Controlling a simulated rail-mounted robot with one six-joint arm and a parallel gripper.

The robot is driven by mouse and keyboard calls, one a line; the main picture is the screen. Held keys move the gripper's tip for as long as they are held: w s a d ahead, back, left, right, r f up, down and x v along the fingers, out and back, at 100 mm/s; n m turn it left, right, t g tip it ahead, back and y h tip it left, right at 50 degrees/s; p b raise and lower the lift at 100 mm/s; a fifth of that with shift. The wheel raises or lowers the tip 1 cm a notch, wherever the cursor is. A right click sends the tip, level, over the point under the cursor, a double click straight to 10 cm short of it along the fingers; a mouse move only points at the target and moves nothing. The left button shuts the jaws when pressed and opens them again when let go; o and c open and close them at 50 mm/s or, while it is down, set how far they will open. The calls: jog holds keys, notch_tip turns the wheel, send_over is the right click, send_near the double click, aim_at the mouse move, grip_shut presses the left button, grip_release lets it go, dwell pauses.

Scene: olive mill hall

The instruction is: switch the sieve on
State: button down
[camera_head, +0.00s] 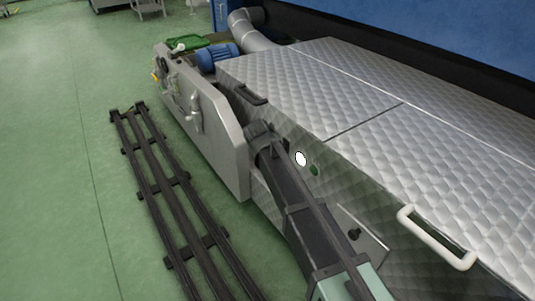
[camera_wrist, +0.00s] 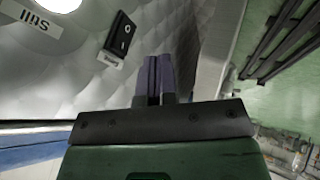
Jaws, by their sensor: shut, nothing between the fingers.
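In the wrist view a black rocker switch (camera_wrist: 121,36) with white marks is set in the quilted metal panel. A small light label (camera_wrist: 110,60) sits just below it, its lettering too small to read surely. My gripper (camera_wrist: 156,60) is shut and empty, its two purple-grey fingers side by side. In that picture the fingertips are just right of and below the switch; I cannot tell whether they touch the panel. In the head view my dark arm lies along the machine's side, and I cannot make out the switch or the fingertips there.
A larger lettered label (camera_wrist: 32,19) and a white round part (camera_wrist: 60,3) are left of the switch. In the head view a white handle (camera_head: 437,238) sticks out from the quilted machine cover (camera_head: 400,150). Dark floor rails (camera_head: 160,180) run along the left; green floor beyond is clear.

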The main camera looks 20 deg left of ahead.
aim_at(285, 146)
jog(key=shift+w+d+f, duration=0.25)
jog(key=shift+w+d, duration=0.1)
jog(key=shift+w, duration=0.45)
jog(key=shift+w+d+f, duration=0.25)
jog(key=shift+w+d, duration=0.05)
jog(key=shift+w, duration=0.55)
jog(key=shift+w+d+f, duration=0.25)
jog(key=shift+w+d, duration=0.1)
jog(key=shift+w, duration=0.45)
jog(key=shift+w+d+r, duration=0.1)
jog(key=shift+w+d, duration=0.05)
jog(key=shift+w, duration=0.15)
jog(key=shift+r, duration=0.15)
jog(key=shift+r+p, duration=0.7)
jog(key=shift+p, duration=0.15)
